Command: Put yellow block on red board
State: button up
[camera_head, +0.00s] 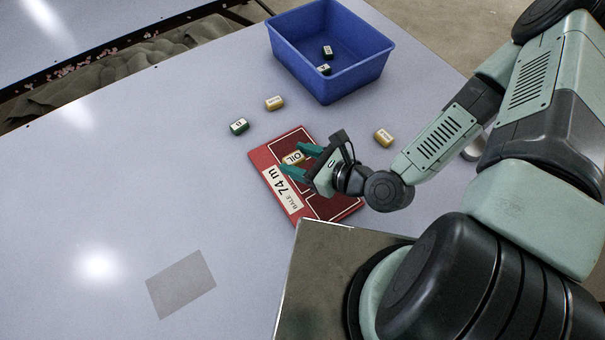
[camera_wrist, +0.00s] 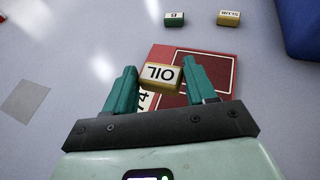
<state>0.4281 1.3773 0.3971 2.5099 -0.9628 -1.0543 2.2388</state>
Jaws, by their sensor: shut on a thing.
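In the wrist view the block (camera_wrist: 161,76) sits between the two fingertips, above the board (camera_wrist: 219,62). My gripper (camera_wrist: 160,78) is shut on it. I cannot tell whether the block touches the board. Two other yellow blocks lie on the table, one above the board (camera_head: 274,103) and one to its right (camera_head: 383,137).
A blue bin (camera_head: 345,77) at the top holds two dark green blocks (camera_head: 327,52). A green block (camera_head: 239,126) lies left of the bin on the table. A grey rectangle (camera_head: 181,285) is at the lower left. The left of the table is clear.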

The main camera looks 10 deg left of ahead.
jog(key=shift+s+d+f, duration=0.1)
jog(key=shift+d+f, duration=0.2)
jog(key=shift+d, duration=0.2)
jog(key=shift+d+f, duration=0.25)
jog(key=shift+d, duration=0.25)
notch_tip(320, 180, down, 3)
jog(key=shift+f, duration=0.55)
jog(key=shift+f, duration=0.15)
jog(key=o, duration=1)
jog(key=shift+d+r, duration=0.25)
jog(key=shift+d, duration=0.1)
jog(key=v, duration=1.1)
jog(key=shift+s+r, duration=0.1)
jog(key=shift+s, duration=0.15)
